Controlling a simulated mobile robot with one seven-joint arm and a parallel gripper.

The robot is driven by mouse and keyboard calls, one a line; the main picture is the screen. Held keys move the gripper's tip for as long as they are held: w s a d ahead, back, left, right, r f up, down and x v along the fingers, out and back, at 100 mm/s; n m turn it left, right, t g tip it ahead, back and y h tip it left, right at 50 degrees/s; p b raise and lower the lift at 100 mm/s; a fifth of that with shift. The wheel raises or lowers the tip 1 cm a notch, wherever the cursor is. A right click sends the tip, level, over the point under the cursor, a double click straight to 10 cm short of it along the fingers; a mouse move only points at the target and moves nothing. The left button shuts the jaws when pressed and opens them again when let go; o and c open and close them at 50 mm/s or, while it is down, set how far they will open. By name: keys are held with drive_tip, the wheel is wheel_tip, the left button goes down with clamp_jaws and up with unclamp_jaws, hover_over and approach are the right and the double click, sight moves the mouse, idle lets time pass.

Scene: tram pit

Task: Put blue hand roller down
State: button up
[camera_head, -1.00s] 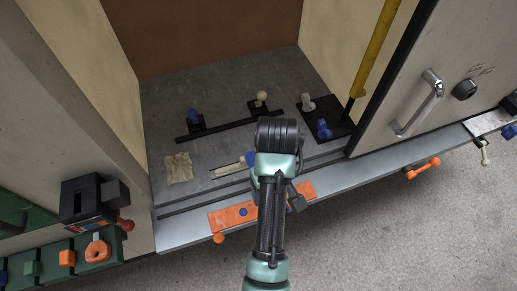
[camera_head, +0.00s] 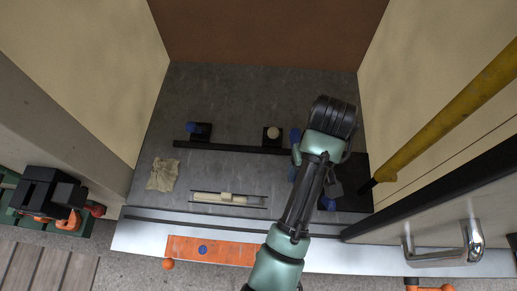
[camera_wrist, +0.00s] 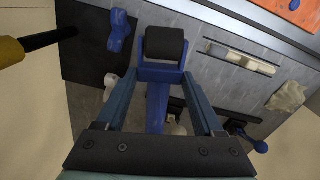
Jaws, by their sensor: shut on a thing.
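In the wrist view, the blue hand roller (camera_wrist: 156,103) has a black cylinder (camera_wrist: 166,43) at its far end. My gripper (camera_wrist: 161,88) is shut on its blue handle, with one finger on each side. The roller hangs over the grey floor of the recess; whether it touches is not clear. In the head view, my arm hides most of the gripper and roller, and only small blue parts show beside my wrist.
A black plate (camera_head: 352,204) with a blue piece (camera_head: 328,202) lies at right, near a yellow pole (camera_head: 440,113). A black bar (camera_head: 228,147), blue knob (camera_head: 192,128), white knob (camera_head: 272,133), cream tool (camera_head: 225,198) and cloth (camera_head: 163,174) lie left. Bare floor (camera_head: 240,90) is behind.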

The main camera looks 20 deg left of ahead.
drive_tip(key=shift+s+a+r, duration=0.15)
idle(0.7)
